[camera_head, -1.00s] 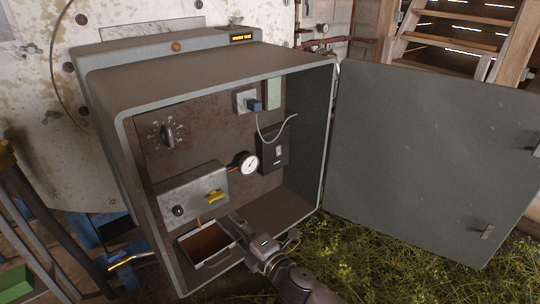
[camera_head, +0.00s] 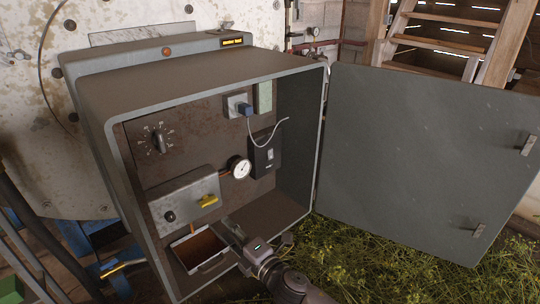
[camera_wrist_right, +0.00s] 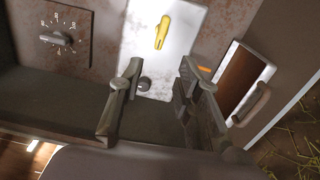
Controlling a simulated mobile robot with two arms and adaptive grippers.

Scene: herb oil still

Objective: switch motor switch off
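An open grey cabinet (camera_head: 200,72) holds several controls. A black switch box (camera_head: 264,158) with a small light toggle is on its back wall; I cannot tell whether this is the motor switch or how it is set. A metal box (camera_head: 172,196) bears a yellow handle (camera_head: 208,201) and a black knob (camera_head: 169,216). My right gripper (camera_head: 258,232) is at the cabinet's lower front, beside the tray. In the right wrist view the gripper (camera_wrist_right: 160,75) is open and empty, with the black knob (camera_wrist_right: 145,84) seen between its fingers, apart from them. My left gripper is not in view.
The open door (camera_head: 425,160) blocks the right side.

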